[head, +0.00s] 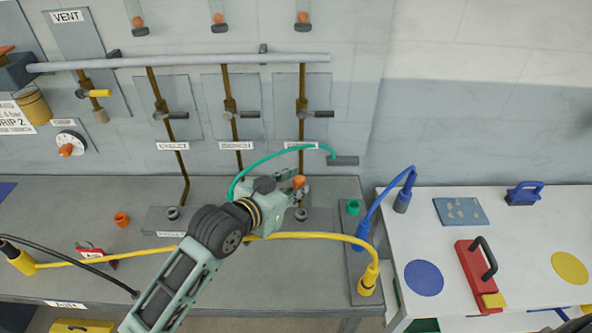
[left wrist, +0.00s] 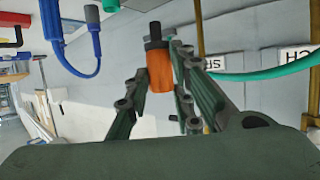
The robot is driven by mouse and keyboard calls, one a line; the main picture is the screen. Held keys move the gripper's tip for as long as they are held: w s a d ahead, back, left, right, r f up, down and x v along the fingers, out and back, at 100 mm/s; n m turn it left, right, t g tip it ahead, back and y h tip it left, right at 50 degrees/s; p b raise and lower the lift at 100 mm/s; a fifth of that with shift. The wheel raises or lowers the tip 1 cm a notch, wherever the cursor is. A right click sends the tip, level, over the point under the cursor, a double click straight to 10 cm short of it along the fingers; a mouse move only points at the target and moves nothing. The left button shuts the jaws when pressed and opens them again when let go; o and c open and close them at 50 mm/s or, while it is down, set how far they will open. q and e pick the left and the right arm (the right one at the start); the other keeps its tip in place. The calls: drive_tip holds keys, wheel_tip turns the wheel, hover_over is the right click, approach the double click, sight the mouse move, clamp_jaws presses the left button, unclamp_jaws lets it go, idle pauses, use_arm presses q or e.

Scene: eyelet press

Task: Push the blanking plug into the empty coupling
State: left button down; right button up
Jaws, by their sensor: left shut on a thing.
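My left gripper (head: 296,187) is above the grey bench, near the feet of the brown pipes. It is shut on the blanking plug (head: 299,181), an orange cylinder. In the left wrist view the plug (left wrist: 160,72) is between the fingers (left wrist: 160,95), with its black stem pointing up in the picture. A green coupling (head: 353,207) with no hose in it stands at the back of the block on the bench's right end. Small grey sockets (head: 301,214) stand on the bench; one is just below the gripper.
A green hose (head: 270,158) arches behind my left gripper. A yellow hose (head: 310,235) crosses the bench in front of the sockets. A blue hose (head: 385,195) rises beside the block (head: 355,240).

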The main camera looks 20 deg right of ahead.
use_arm(q)
drive_tip(key=shift+w+d+r+m+g, duration=0.15)
drive_tip(key=shift+w+d+m+g, duration=0.15)
drive_tip(key=shift+w+d, duration=0.35)
drive_tip(key=shift+w+h, duration=0.1)
drive_tip(key=shift+h, duration=0.2)
use_arm(e)
drive_tip(key=shift+d+r, duration=0.5)
drive_tip(key=shift+d, duration=0.4)
use_arm(q)
drive_tip(key=shift+p, duration=0.35)
use_arm(e)
drive_tip(key=shift+r, duration=0.1)
